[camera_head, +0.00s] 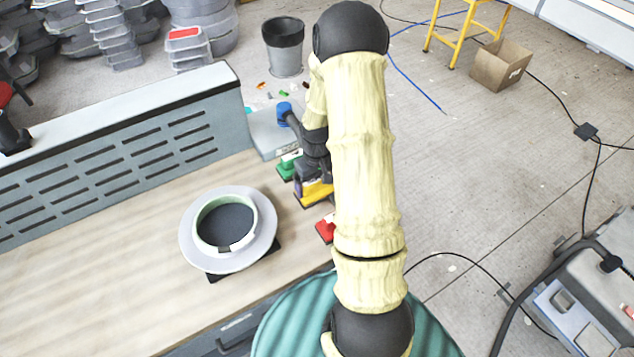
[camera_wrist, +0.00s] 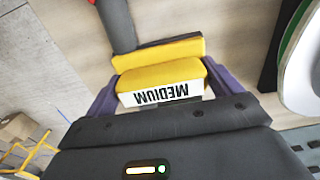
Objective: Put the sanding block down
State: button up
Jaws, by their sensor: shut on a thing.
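My gripper (camera_wrist: 163,75) is shut on a yellow sanding block (camera_wrist: 160,77). The block has a white label reading MEDIUM, upside down in the wrist view, and a purple finger lies on each side of it. In the head view the yellow block (camera_head: 314,194) shows at the right end of the wooden bench (camera_head: 110,285), between a green block (camera_head: 286,171) and a red block (camera_head: 325,229). My arm partly hides the blocks and most of the gripper. I cannot tell whether the yellow block touches the bench.
A round pale mould with a dark centre (camera_head: 187,240) stands on the bench to the left. A slotted grey panel (camera_head: 130,150) runs along the bench's back. A grey box (camera_head: 268,137) stands behind the blocks. The bench's left front is clear.

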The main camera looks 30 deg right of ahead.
aim_at(316, 179)
jog(key=shift+f, duration=0.5)
jog(key=shift+a, duration=0.1)
jog(key=o, duration=0.9)
jog(key=shift+f, duration=0.15)
notch_tip(316, 179, up, 12)
jog(key=shift+r+b, duration=0.2)
jog(key=shift+b, duration=0.85)
jog(key=s+a+r+t, duration=0.1)
jog(key=s+a, duration=0.3)
jog(key=s+a+r, duration=0.2)
jog(key=s+a, duration=0.2)
jog(key=a, duration=0.1)
jog(key=s+a+r+t, duration=0.1)
jog(key=s+a, duration=0.3)
jog(key=shift+s+a+r+t, duration=0.15)
jog(key=shift+a+r+t, duration=0.1)
jog(key=shift+r+t, duration=0.1)
